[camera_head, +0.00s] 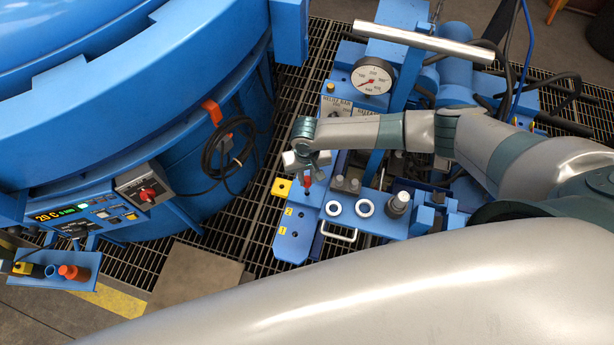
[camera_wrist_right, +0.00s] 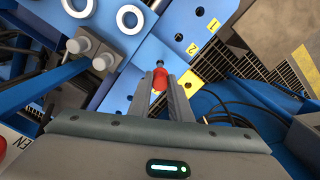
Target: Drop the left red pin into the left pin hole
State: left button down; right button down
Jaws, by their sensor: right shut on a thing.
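My right gripper (camera_head: 305,172) is shut on a red pin (camera_head: 307,183) over the blue plate (camera_head: 291,247) of the machine. In the right wrist view the red pin (camera_wrist_right: 160,78) sits between the two fingertips (camera_wrist_right: 172,92), with a dark tip beyond its red head. Whether the tip is inside a hole or above the plate, I cannot tell. Two dark holes on the plate show beside yellow labels 2 and 1: hole 2 (camera_wrist_right: 178,37) and hole 1 (camera_wrist_right: 200,11). My left gripper is not in view.
A yellow block (camera_head: 281,187) stands at the plate's left edge. White rings (camera_head: 365,208) and grey posts (camera_head: 398,204) stand to the right. A gauge (camera_head: 372,76) is behind. The big blue furnace (camera_head: 180,120) fills the left, with grating between. An orange-red knob (camera_head: 74,272) is at lower left.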

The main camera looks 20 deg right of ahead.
aim_at(307, 186)
jog(key=shift+f+b, duration=1.65)
jog(key=shift+b, duration=0.25)
jog(key=shift+f+b, duration=0.5)
jog(key=shift+f, duration=1.05)
jog(key=c, duration=1.5)
grip_release()
jog(key=shift+c, duration=0.2)
notch_tip(307, 186, up, 17)
jog(key=b, duration=0.1)
jog(key=shift+r+b, duration=0.2)
jog(key=shift+b, duration=0.2)
